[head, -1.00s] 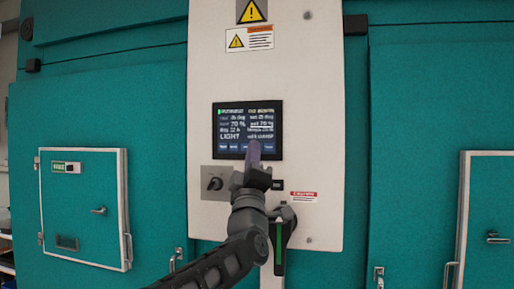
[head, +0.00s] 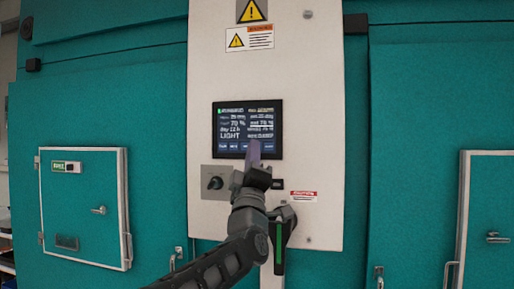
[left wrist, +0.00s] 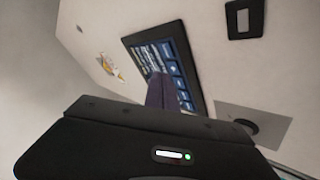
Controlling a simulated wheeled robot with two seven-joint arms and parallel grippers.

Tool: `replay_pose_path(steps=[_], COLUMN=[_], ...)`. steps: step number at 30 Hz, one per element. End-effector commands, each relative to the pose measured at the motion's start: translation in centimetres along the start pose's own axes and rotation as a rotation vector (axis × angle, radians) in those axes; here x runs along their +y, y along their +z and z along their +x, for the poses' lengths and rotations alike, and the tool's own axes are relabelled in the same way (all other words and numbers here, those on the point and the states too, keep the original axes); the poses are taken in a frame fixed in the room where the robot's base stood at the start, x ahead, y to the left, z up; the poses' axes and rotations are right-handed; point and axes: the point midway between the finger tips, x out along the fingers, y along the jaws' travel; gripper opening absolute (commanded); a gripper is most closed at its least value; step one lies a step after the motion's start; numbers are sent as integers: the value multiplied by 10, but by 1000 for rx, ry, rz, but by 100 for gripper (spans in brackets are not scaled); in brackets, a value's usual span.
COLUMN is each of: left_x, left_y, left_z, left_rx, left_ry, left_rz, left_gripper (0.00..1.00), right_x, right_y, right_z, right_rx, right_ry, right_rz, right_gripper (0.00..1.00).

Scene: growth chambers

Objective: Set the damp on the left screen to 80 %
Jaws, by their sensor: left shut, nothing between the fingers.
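A dark screen (head: 247,129) is set in the white panel between the teal chambers. It shows rows of white text, among them a "70 %" line and "LIGHT", with a row of blue buttons along its bottom; the right column is too blurred to read surely. My left gripper (head: 254,148) is shut and empty, its fingertips over the lower right part of the screen, covering some of the buttons. In the left wrist view the fingers (left wrist: 163,95) reach the screen's button edge (left wrist: 160,55); I cannot tell whether they touch. My right gripper is not in view.
A rotary knob (head: 215,183) on a grey plate sits below the screen. A caution label (head: 303,196) is to its right. Warning signs (head: 250,38) are above. Teal chamber doors with handles (head: 99,210) flank the panel.

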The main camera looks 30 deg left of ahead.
Motion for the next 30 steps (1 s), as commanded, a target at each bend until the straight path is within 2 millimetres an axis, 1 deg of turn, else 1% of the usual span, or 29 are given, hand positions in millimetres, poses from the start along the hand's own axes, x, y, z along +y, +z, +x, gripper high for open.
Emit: replay_pose_path(steps=[19,30], left_x=[0,-4], left_y=[0,4], left_z=[0,6], left_rx=[0,0], left_ry=[0,0], left_rz=[0,1], left_gripper=[0,0], right_x=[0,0], right_y=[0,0], right_z=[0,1], right_rx=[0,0], right_ry=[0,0], right_rz=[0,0], right_gripper=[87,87])
